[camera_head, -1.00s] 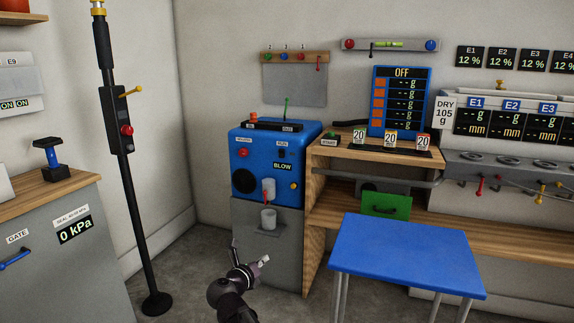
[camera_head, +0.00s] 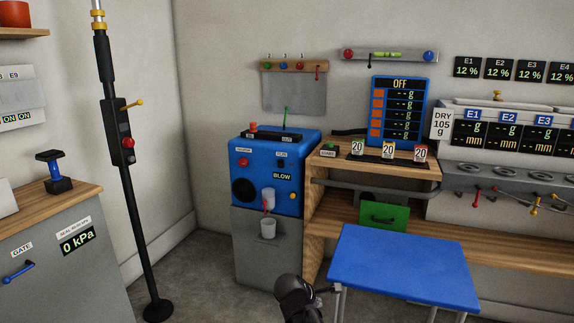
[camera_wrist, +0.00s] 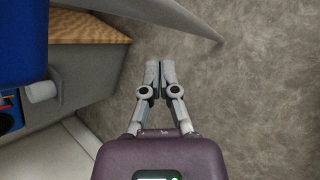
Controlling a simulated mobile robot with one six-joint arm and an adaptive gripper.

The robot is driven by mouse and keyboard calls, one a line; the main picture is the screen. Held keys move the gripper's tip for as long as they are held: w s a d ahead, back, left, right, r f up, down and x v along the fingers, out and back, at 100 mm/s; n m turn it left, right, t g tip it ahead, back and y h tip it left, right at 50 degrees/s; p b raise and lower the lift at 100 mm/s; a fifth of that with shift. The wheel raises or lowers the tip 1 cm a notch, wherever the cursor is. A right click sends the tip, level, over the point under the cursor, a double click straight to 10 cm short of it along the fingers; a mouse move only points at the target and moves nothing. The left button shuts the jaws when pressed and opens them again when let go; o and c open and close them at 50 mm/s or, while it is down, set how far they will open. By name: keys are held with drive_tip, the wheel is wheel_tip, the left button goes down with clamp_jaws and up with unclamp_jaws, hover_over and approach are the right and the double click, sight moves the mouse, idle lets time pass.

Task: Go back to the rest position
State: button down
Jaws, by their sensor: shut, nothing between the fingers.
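My gripper shows in the wrist view (camera_wrist: 160,75) with its two fingers together and nothing between them, over bare grey floor. In the head view the end of my arm is at the bottom middle, in front of the blue table's left side; the fingertips cannot be made out there. No rest mark or dock for the arm shows.
A blue table (camera_head: 403,270) stands right of my arm. A blue machine (camera_head: 290,172) on a grey cabinet (camera_head: 262,265) stands behind it. A wooden bench (camera_head: 480,254) runs along the back wall. A black pole (camera_head: 134,225) stands at left. Floor between is clear.

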drive_tip(key=s+d+r+m+g+y+p, duration=0.1)
drive_tip(key=s+d+m+g+y+p, duration=0.25)
drive_tip(key=s+m, duration=0.4)
drive_tip(key=s+d+r+m+g+y+p, duration=0.1)
drive_tip(key=s+d+m+g+y+p, duration=0.3)
drive_tip(key=m, duration=0.7)
wheel_tip(320, 180, up, 37)
drive_tip(key=t+h+p, duration=0.1)
drive_tip(key=h+p, duration=0.1)
drive_tip(key=p, duration=3.4)
drive_tip(key=shift+s+d+r, duration=0.15)
drive_tip(key=shift+s+d, duration=0.15)
drive_tip(key=shift+s, duration=0.1)
drive_tip(key=shift+w+t, duration=0.15)
drive_tip(key=shift+t, duration=0.1)
